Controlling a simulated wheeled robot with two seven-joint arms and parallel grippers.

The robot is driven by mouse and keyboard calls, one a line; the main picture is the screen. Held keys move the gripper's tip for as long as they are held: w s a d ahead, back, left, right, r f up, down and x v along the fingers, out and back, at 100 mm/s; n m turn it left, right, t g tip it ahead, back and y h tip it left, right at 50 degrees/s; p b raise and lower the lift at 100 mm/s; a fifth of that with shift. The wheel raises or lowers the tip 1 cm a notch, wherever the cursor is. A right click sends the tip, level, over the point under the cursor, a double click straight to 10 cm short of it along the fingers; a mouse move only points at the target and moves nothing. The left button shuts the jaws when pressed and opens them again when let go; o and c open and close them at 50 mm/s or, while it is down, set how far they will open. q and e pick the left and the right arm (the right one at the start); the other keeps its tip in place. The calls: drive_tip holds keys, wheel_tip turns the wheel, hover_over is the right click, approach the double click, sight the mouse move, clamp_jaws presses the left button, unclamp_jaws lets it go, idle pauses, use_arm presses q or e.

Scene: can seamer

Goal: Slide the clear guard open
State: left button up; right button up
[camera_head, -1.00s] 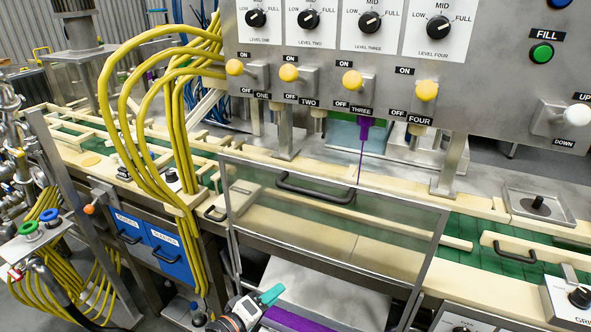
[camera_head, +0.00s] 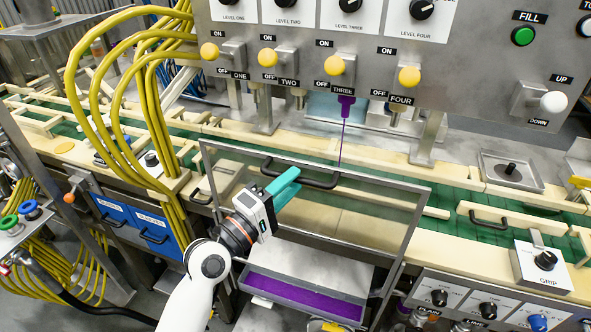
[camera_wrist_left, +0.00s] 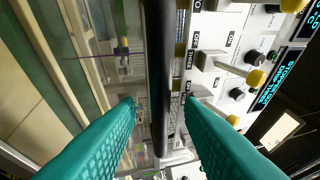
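The clear guard (camera_head: 375,215) is a see-through panel in a grey metal frame, in front of the conveyor. Its black bar handle (camera_head: 322,184) is near the top edge, and also shows in the left wrist view (camera_wrist_left: 160,70) as a thick dark bar. My left gripper (camera_head: 292,176) has teal fingers and reaches up at the handle's left part in the head view. In the wrist view the fingers (camera_wrist_left: 159,100) are apart, one each side of the handle, with gaps visible. Part of the handle is hidden behind the fingers in the head view. My right gripper is not in view.
Behind the guard runs a green conveyor (camera_head: 480,236) with pale rails. Purple liquid falls from a nozzle (camera_head: 346,100) under the valve panel. Yellow hoses (camera_head: 75,90) hang at the left. A purple-filled tray (camera_head: 300,297) sits below the guard; a grip box (camera_head: 541,268) is at right.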

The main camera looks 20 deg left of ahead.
use_arm(q)
drive_tip(key=shift+x, duration=1.15)
drive_tip(key=shift+s, duration=0.1)
clamp_jaws()
drive_tip(key=shift+f, duration=0.1)
